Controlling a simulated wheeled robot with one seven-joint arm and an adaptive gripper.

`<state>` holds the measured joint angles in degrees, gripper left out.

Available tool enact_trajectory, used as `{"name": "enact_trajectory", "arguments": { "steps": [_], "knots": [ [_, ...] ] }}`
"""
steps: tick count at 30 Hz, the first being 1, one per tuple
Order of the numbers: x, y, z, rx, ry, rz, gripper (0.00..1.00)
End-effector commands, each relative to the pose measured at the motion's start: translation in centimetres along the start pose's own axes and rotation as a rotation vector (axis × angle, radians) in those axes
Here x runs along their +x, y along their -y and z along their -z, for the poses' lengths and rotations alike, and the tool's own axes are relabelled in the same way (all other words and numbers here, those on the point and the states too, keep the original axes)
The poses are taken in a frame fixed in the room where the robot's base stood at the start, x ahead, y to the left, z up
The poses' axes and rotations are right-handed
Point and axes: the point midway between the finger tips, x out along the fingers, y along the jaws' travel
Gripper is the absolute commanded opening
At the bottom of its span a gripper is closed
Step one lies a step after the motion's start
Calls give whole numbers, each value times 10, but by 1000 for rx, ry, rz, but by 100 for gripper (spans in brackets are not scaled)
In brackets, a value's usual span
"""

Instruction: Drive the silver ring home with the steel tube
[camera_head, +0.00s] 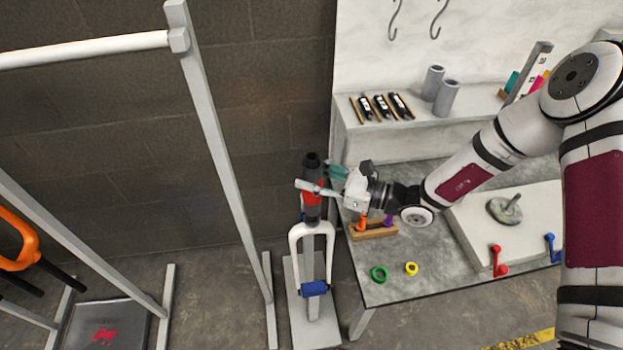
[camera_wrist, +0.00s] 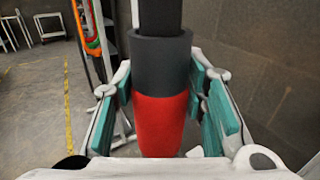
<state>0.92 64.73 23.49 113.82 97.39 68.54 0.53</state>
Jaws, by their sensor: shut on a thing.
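A dark grey tube with a red lower sleeve (camera_head: 312,206), which I take to be the steel tube, stands upright above the crown of a white fork (camera_head: 311,240). In the wrist view the grey and red tube (camera_wrist: 160,115) fits around a narrower black shaft (camera_wrist: 160,15) that rises from its top. My gripper (camera_head: 322,182) is shut on the tube from the right; its teal pads (camera_wrist: 160,90) lie along both sides. I cannot make out the silver ring; the tube's lower end is hidden in the wrist view and small in the head view.
A blue clamp (camera_head: 314,289) grips the fork stand. The workbench (camera_head: 385,288) on the right holds a wooden block (camera_head: 372,232), a green ring (camera_head: 379,274), a yellow ring (camera_head: 411,268) and red and blue tools. A grey metal frame (camera_head: 220,150) stands left of the fork.

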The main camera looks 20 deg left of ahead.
Motion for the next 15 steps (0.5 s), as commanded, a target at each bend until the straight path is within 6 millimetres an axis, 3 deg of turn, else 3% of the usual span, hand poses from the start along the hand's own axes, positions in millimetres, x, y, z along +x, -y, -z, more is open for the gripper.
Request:
{"name": "enact_trajectory", "arguments": {
  "steps": [15],
  "knots": [
    [0,0,-25,-2,4,1,0]
  ]
}}
